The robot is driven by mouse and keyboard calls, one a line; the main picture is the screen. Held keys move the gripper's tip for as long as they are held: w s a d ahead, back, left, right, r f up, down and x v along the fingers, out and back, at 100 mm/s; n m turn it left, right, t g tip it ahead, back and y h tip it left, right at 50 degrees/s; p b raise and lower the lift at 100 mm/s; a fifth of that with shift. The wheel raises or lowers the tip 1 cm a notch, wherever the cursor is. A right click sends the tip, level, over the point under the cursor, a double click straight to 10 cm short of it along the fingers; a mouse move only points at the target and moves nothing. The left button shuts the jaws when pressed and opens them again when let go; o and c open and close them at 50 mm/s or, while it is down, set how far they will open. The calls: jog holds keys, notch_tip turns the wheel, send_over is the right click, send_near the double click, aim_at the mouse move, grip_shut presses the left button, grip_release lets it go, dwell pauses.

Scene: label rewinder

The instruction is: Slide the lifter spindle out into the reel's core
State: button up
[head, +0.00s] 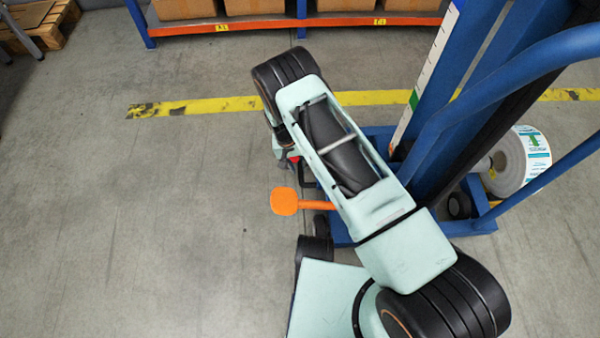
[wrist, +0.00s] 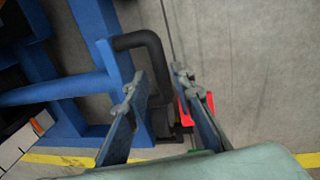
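The label reel (head: 522,162) is at the right of the head view, white with green and blue print. Its core (head: 499,161) faces the blue lifter (head: 465,90). A short pale piece that looks like the spindle (head: 482,165) shows between mast and core; I cannot tell whether its end is inside the core. My gripper (wrist: 157,76) is open in the wrist view, its two fingers on either side of a bent black handle (wrist: 152,42). I cannot tell whether either finger touches it. In the head view my arm hides most of the gripper.
An orange paddle on a stem (head: 284,201) sticks out left of the lifter. A red part (wrist: 190,108) lies beside the right finger in the wrist view. A shelf with boxes (head: 270,24) stands at the back. The floor (head: 150,220) at left is clear.

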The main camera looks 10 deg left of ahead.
aim_at(301, 173)
jog(key=shift+w+d+f+b, duration=0.1)
jog(key=shift+d+f+b, duration=0.1)
jog(key=shift+f, duration=0.65)
jog(key=shift+d+f+b, duration=0.1)
jog(key=shift+f+b, duration=0.1)
jog(key=shift+f, duration=0.6)
grip_shut()
